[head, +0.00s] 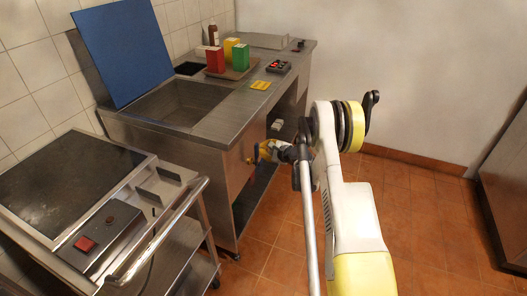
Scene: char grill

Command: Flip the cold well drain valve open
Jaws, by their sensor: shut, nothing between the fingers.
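The cold well is the open steel basin (180,101) sunk into the steel counter, with a blue lid (122,50) standing raised behind it. Below it, at the right end of the cabinet front, a small orange-red part (249,161) shows, which looks like the drain valve's handle. It is too small to tell its position clearly. My gripper (262,152) is shut and empty, close beside this part. I cannot tell whether they touch. My own wrist and arm reach in from the lower right and hide some of the area behind.
A griddle cart (75,180) with a rail handle (160,232) stands at the left front. Red, yellow and green boxes stand on a tray (225,72) on the counter. Open tiled floor (430,215) lies at the right, with a steel unit (507,180) at the far edge.

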